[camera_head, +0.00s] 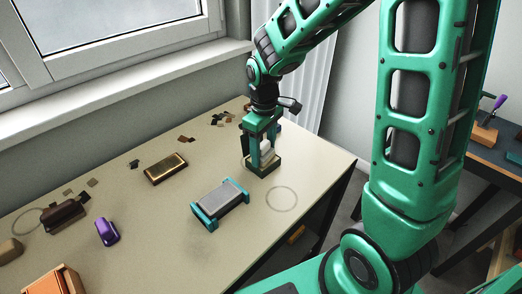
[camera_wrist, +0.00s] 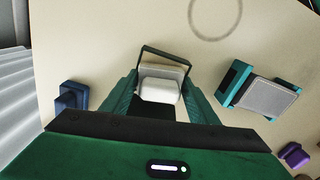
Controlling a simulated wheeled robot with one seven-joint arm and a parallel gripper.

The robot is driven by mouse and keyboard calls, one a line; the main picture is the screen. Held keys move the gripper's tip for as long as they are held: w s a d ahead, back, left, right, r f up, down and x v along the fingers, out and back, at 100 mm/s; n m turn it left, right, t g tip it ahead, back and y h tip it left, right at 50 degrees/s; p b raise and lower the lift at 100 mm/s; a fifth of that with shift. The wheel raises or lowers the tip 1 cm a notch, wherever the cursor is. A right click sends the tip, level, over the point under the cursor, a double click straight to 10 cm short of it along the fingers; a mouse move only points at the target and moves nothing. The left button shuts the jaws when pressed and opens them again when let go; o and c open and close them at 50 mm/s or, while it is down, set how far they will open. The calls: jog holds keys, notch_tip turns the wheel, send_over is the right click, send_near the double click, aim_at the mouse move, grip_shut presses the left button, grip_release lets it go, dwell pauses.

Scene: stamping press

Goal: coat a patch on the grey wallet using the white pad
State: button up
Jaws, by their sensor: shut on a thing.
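The grey wallet (camera_head: 222,200) lies on the table, held between teal end clamps; it also shows at the right of the wrist view (camera_wrist: 271,97). My gripper (camera_head: 263,150) is beyond it to the right, pointing down. In the wrist view, my gripper (camera_wrist: 158,97) is shut on the white pad (camera_wrist: 158,91), a pale block between the fingers. The pad is at a dark-rimmed tray (camera_head: 265,170), whose thin rim shows in the wrist view (camera_wrist: 166,53). Whether the pad touches the tray floor I cannot tell. The wallet's top looks plain grey.
A gold-topped block (camera_head: 166,168), a purple handled piece (camera_head: 107,232) and a brown piece (camera_head: 64,216) lie to the left. A blue piece (camera_wrist: 71,97) stands beside my gripper. A ring mark (camera_head: 282,199) lies on clear table right of the wallet. Small scraps lie along the back.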

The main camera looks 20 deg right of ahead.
aim_at(264, 144)
jog(key=shift+r, duration=3.45)
jog(key=shift+s, duration=0.1)
